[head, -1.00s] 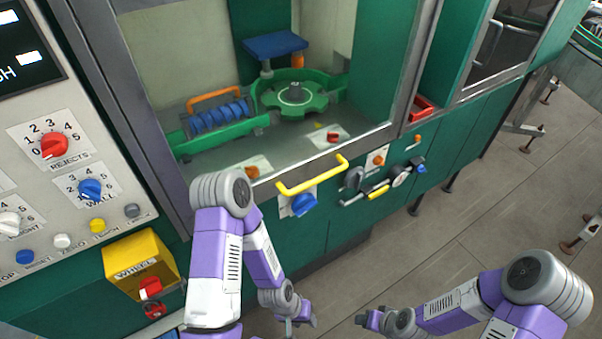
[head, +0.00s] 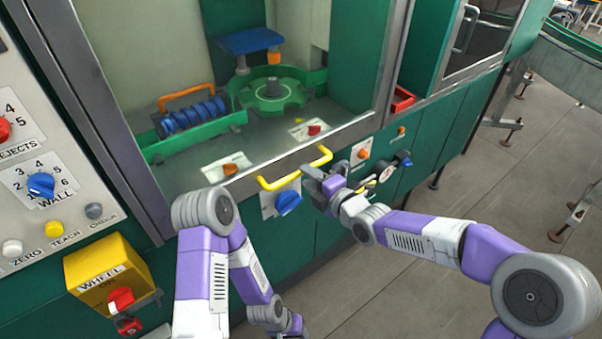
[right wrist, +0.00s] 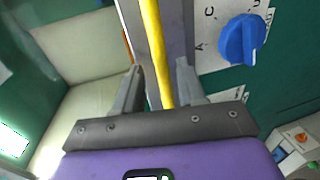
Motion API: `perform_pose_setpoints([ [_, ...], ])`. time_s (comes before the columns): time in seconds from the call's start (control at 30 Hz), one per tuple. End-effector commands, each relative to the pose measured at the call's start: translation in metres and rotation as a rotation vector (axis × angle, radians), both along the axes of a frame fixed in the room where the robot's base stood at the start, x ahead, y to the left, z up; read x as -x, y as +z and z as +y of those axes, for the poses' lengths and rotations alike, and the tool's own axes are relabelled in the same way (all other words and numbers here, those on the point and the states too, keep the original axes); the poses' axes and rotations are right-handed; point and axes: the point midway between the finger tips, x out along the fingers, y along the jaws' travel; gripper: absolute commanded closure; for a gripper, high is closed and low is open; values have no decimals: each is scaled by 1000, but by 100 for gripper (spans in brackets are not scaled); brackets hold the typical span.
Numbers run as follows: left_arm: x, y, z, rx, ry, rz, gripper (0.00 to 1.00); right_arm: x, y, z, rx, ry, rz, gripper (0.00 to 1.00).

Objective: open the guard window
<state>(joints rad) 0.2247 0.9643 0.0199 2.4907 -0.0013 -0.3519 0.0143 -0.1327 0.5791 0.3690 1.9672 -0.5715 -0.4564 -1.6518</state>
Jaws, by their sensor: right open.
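The guard window, a clear pane in a grey metal frame (head: 352,132), covers the green machine's front and looks shut. Its yellow bar handle (head: 294,175) sits on the lower rail. My right gripper (head: 318,175) is at the handle's right end. In the right wrist view the yellow handle (right wrist: 154,45) runs between the two spread fingers of the right gripper (right wrist: 158,68), which is open; I see gaps on both sides of the bar. My left arm hangs low in front of the machine, its gripper below the picture's edge.
A blue knob (head: 288,203) sits just below the handle, and shows in the right wrist view (right wrist: 242,40). A yellow box (head: 105,272) with a red switch juts out at left. Behind the pane are a green star wheel (head: 270,92) and a blue screw (head: 190,117). Grey floor is open at right.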

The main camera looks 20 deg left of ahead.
Motion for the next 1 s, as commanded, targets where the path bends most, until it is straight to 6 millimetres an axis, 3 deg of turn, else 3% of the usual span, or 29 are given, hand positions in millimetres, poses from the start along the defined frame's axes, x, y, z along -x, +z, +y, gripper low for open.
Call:
perform_pose_setpoints([
  [0.23, 0, -1, 0, 0, 0, 0, 57, -20, -8, 27, -1, -1, 3, 60],
  [0.63, 0, -1, 0, 0, 0, 0, 57, -26, -9, 32, -1, -2, 4, 60],
  [0.9, 0, -1, 0, 0, 0, 0, 57, -25, -9, 32, -1, -2, 5, 100],
  [1.0, 0, -1, 0, 0, 0, 0, 57, -25, -9, 32, -1, -2, 5, 100],
])
